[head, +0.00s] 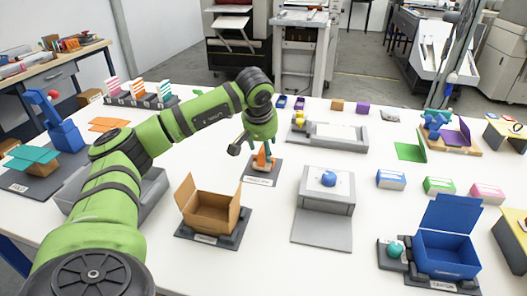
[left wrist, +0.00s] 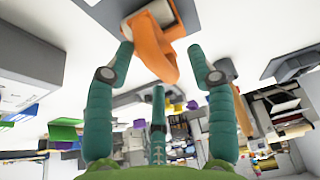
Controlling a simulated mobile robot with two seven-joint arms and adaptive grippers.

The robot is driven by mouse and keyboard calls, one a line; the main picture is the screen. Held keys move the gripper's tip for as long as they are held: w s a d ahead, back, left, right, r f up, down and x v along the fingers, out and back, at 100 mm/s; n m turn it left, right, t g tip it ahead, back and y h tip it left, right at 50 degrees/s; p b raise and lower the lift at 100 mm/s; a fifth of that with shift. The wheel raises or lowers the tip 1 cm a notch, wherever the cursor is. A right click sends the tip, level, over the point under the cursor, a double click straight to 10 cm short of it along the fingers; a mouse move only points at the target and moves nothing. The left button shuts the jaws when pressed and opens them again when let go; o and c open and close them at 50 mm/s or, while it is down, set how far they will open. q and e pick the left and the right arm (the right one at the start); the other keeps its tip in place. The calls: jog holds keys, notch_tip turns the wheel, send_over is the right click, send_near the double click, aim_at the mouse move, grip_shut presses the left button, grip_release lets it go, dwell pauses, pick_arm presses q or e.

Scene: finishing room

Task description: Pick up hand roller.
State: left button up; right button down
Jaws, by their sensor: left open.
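An orange object, which I take to be the hand roller (head: 263,161), stands on a small grey labelled mat (head: 262,180) near the middle of the table. My left gripper (head: 256,148) points down just above it, fingers spread. In the left wrist view the orange object (left wrist: 153,50) shows between and just beyond the teal fingertips of the left gripper (left wrist: 160,56). The fingers look apart from it. Its lower part and the roller itself cannot be made out clearly. My right gripper is not in view.
An open cardboard box (head: 209,208) stands in front of the mat. A grey device with a blue knob (head: 326,200) is to the right, and a grey tray (head: 325,142) lies behind it. A blue box (head: 448,250) is at front right. White table shows between them.

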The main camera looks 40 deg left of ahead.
pick_arm(q)
jog(key=shift+x, duration=0.8)
jog(key=shift+d, duration=0.15)
grip_shut()
jog(key=shift+w+r, duration=0.1)
jog(key=shift+r, duration=0.45)
notch_tip(320, 180, up, 3)
jog(key=shift+f, duration=0.15)
jog(key=w+d+r, duration=0.7)
jog(key=d, duration=0.1)
jog(key=shift+w+d+b, duration=0.35)
jog(key=shift+w+b, duration=0.05)
jog(key=shift+r, duration=0.15)
